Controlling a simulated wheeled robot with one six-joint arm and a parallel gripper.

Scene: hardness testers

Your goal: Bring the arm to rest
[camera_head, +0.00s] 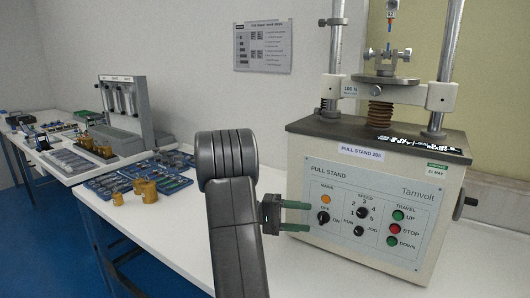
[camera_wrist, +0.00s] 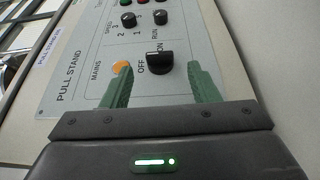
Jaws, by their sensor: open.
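My gripper (camera_head: 308,216) is open at the left side of the front panel of the pull stand (camera_head: 378,210). Its two green fingers point at the panel, one above the other. The black mains knob (camera_head: 323,217) is just beyond the fingertips. In the wrist view the knob (camera_wrist: 160,62) shows between the spread fingers, with no clear contact on either one. The orange mains lamp (camera_wrist: 122,67) is close to the left finger. I cannot tell whether the fingertips touch the panel. My arm is raised and bent in the middle of the head view.
The white bench (camera_head: 170,222) carries blue trays (camera_head: 125,180), brass weights (camera_head: 146,190) and a grey tester (camera_head: 128,110) on the left. The pull stand's columns (camera_head: 445,60) rise at the right. Bare bench lies left of my arm. A notice (camera_head: 263,46) hangs on the wall.

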